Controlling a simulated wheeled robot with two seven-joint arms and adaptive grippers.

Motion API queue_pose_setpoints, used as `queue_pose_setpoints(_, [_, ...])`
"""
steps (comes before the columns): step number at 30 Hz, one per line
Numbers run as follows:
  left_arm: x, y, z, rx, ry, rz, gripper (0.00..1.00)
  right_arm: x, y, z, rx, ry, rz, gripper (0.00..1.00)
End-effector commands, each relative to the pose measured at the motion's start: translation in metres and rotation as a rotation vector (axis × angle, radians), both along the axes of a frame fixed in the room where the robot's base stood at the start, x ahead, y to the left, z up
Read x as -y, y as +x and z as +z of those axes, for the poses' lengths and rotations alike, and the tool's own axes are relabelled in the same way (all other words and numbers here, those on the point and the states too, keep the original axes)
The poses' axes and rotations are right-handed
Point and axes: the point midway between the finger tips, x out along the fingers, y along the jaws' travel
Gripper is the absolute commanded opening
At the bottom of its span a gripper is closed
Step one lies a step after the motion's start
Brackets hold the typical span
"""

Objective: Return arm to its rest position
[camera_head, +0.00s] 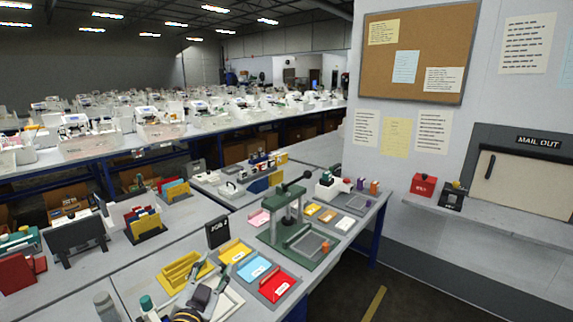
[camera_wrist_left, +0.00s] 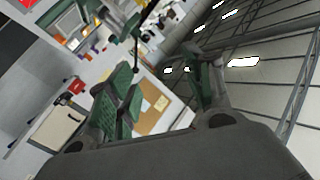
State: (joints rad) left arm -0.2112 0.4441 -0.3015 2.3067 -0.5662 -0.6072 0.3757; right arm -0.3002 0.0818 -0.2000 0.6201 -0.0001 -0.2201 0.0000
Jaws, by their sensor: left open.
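My left gripper (camera_head: 201,287) shows at the bottom of the head view, above the near edge of the table (camera_head: 150,262). In the left wrist view, its two greenish finger pads (camera_wrist_left: 165,88) stand apart with nothing held between them. The gripper is tilted, so the wrist camera looks across to the wall and ceiling. A green bench machine (camera_head: 297,207) with an upright frame and a black-knobbed lever stands to its right, apart from it. My right gripper is in neither view.
Yellow, blue and red trays (camera_head: 254,268) lie between the gripper and the machine. A yellow holder (camera_head: 185,270) is close beside the gripper. A black sign (camera_head: 217,232) stands behind. A teal-capped bottle (camera_head: 147,303) is to the left. Floor is open at the lower right.

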Motion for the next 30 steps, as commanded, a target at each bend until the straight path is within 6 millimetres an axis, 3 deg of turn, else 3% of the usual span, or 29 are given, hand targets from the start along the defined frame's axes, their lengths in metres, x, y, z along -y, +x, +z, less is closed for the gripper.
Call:
queue_pose_setpoints(11, [-0.037,-0.047,-0.088,-0.392,-0.109,0.192,0.51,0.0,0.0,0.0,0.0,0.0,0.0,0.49])
queue_pose_setpoints(21, [-0.045,-0.123,-0.161,-0.788,-0.178,0.271,0.51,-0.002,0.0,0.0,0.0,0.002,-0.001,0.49])
queue_pose_setpoints(30, [-0.039,-0.183,-0.195,-1.044,-0.212,0.27,0.51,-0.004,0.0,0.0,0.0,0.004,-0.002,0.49])
